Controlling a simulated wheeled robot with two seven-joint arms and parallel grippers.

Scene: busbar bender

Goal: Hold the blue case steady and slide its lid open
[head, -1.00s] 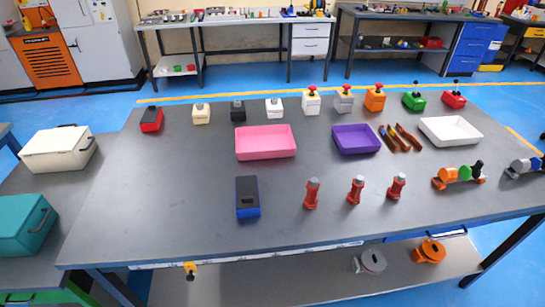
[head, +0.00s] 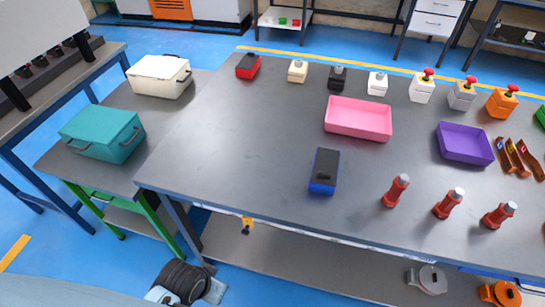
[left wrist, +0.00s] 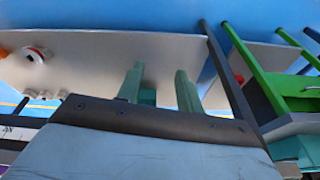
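The blue case (head: 322,187) lies on the grey table, near its front edge, in the head view. Its top is mostly dark, with blue showing along the near end and sides. Whether the dark top is the lid cannot be told at this size. No gripper is near or touching it. In the left wrist view my left gripper (left wrist: 160,88) shows two greenish fingers set apart, with nothing between them. The case is not identifiable in that view. My right gripper is in neither view.
A pink tray (head: 358,119) and a purple tray (head: 464,145) stand behind and right of the case. Several red posts, one of them here (head: 396,190), stand to its right. A teal box (head: 102,134) and a white box (head: 159,78) sit on a side table. Table left of the case is clear.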

